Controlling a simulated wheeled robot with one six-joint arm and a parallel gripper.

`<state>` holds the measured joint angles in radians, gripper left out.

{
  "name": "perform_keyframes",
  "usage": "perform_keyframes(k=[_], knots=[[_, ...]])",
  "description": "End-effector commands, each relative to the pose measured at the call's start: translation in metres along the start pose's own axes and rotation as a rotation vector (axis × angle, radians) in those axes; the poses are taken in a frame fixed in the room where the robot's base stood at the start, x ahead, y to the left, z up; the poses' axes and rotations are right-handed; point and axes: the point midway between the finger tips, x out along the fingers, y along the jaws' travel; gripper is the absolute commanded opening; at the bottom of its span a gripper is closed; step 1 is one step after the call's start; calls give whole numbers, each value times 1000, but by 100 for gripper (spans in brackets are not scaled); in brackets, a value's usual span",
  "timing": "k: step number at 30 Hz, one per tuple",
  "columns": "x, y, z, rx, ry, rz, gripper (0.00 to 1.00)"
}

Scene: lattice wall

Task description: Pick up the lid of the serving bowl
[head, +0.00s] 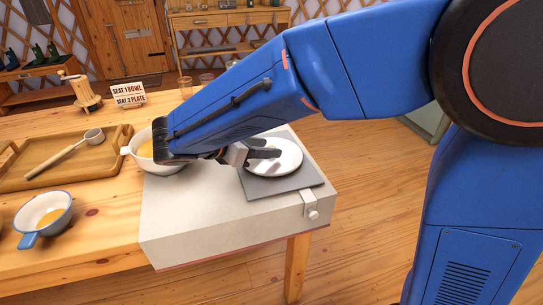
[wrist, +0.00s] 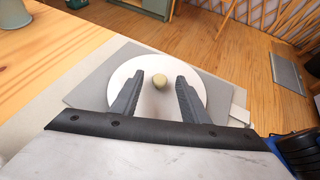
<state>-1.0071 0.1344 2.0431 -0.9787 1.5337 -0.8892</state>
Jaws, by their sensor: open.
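The lid (head: 288,160) is a round white disc lying on a grey mat (head: 300,180). In the wrist view the lid (wrist: 148,68) shows a small beige knob (wrist: 159,84) at its middle. My gripper (head: 270,158) is open and reaches over the lid's left part in the head view. In the wrist view its two fingers (wrist: 160,78) stand on either side of the knob, with gaps on both sides. I cannot tell how high the fingertips are above the lid. A white bowl with yellow contents (head: 146,150), likely the serving bowl, is partly hidden behind my arm.
The mat lies on a pale cloth (head: 200,220) at the wooden table's right end, beside a metal clamp (head: 311,205). A blue-and-white bowl (head: 42,212) and a wooden tray with a ladle (head: 30,180) are at left. A sign (head: 128,95) and a mill (head: 82,92) stand behind.

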Motion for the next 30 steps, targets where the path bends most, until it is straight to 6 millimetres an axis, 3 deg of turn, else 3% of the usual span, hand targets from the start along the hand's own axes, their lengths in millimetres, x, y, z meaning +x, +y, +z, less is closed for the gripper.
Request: perform_keyframes(k=[3,9,14,15,25,30], knots=[[9,0,0,0,0,-2,41],[9,0,0,0,0,-1,41],[9,0,0,0,0,-1,3],[9,0,0,0,0,-1,0],[7,0,3,1,0,0,0],[-3,0,22,3,1,1,0]])
